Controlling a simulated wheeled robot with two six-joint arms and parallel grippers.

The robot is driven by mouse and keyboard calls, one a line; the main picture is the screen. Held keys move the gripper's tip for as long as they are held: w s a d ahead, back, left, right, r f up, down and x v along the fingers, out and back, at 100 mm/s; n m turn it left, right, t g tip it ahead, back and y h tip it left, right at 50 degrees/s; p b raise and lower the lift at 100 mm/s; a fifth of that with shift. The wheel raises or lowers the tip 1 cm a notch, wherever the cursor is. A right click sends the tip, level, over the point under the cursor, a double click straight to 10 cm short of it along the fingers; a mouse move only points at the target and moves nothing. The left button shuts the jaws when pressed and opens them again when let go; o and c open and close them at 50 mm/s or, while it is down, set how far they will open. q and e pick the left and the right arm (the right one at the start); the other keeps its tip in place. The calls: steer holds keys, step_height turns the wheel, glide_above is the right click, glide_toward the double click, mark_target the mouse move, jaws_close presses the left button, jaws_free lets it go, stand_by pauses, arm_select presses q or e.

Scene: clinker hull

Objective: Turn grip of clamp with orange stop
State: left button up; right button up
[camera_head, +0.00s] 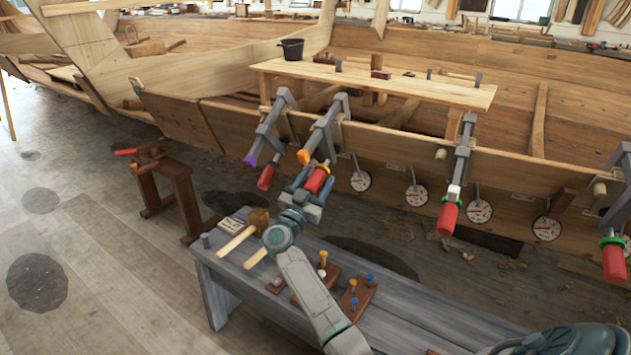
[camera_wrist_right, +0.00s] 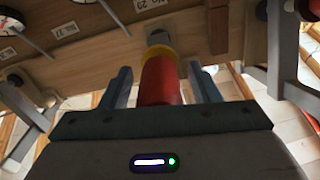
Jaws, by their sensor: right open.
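The clamp with the orange stop (camera_head: 325,132) hangs on the hull's upper plank edge, left of the picture's middle in the head view. Its orange stop (camera_head: 303,156) is at the lower end of its grey bar. Its red grip (camera_head: 317,181) points down and shows larger in the right wrist view (camera_wrist_right: 160,82), with a yellow-orange ring above it. My right gripper (camera_head: 308,192) is open, with one finger on each side of the grip; in the wrist view (camera_wrist_right: 162,88) gaps show on both sides. My left gripper is not in view.
Neighbouring clamps have a purple stop (camera_head: 250,160), a white stop (camera_head: 453,192) and a green ring (camera_head: 611,241). Dial gauges (camera_head: 361,181) line the hull. A grey bench (camera_head: 232,272) below carries mallets and small wooden blocks. A wooden trestle (camera_head: 180,190) stands left.

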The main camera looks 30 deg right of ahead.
steer(key=c, duration=1)
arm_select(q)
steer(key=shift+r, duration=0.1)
arm_select(e)
steer(key=m+p, duration=0.1)
steer(key=m, duration=0.1)
steer(key=shift+m, duration=1)
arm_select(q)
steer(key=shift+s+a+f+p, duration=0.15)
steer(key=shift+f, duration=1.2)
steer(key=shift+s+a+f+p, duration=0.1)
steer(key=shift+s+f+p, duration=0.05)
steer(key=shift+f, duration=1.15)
arm_select(e)
steer(key=shift+m, duration=0.9)
steer(key=shift+m, duration=0.3)
